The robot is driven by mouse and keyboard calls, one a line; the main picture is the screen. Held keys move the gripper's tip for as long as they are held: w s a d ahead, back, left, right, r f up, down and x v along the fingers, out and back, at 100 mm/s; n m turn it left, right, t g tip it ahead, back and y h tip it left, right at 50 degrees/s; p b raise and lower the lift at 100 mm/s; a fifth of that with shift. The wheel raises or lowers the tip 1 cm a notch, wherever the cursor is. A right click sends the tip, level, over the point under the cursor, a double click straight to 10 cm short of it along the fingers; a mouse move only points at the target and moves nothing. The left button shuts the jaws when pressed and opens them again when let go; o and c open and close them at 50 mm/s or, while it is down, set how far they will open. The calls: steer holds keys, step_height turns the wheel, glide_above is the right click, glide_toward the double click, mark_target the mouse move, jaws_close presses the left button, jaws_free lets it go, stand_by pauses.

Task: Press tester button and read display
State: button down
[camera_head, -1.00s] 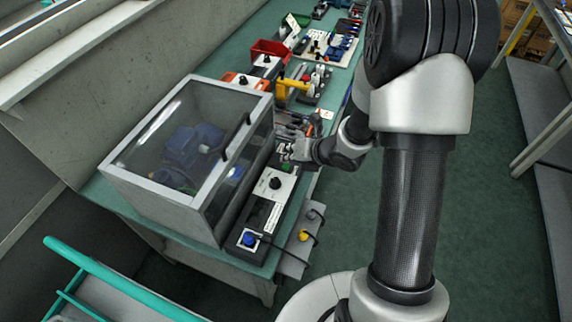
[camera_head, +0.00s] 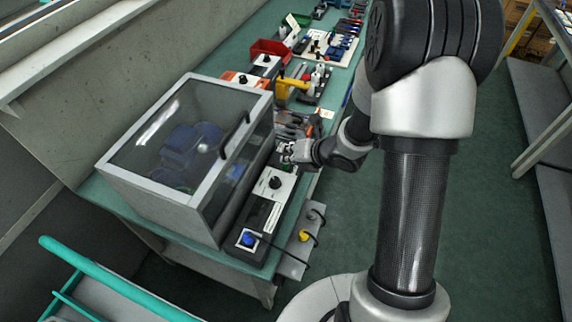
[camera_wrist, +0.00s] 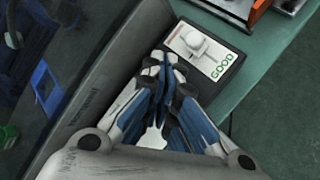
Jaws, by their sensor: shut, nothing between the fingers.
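The tester (camera_wrist: 236,62) is a dark box with a white top plate at the upper middle of the wrist view. Its plate carries a pale knob-like button (camera_wrist: 197,42) and a display (camera_wrist: 221,67) reading "GOOD" in green. My gripper (camera_wrist: 165,62) is shut and empty, its fingertips close together beside the tester's left edge. I cannot tell whether a fingertip touches the tester. In the head view, my gripper (camera_head: 284,152) is low over the bench in front of the clear-walled enclosure, and covers the tester there at least in part.
The enclosure (camera_head: 190,197) with a blue pump (camera_head: 190,145) inside stands left of my gripper. A panel with a black knob (camera_head: 275,182) and a blue button (camera_head: 248,240) are nearer. A red bin (camera_head: 269,50) and yellow tool (camera_head: 290,86) lie beyond.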

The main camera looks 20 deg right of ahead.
steer(key=shift+f+b, duration=0.5)
steer(key=shift+b, duration=0.1)
stand_by(0.5)
steer(key=shift+r, duration=0.2)
steer(key=shift+r+p, duration=0.55)
steer(key=shift+r, duration=0.15)
step_height(320, 180, up, 5)
steer(key=p, duration=0.3)
steer(key=shift+r+p, duration=0.1)
steer(key=shift+p, duration=0.25)
stand_by(0.7)
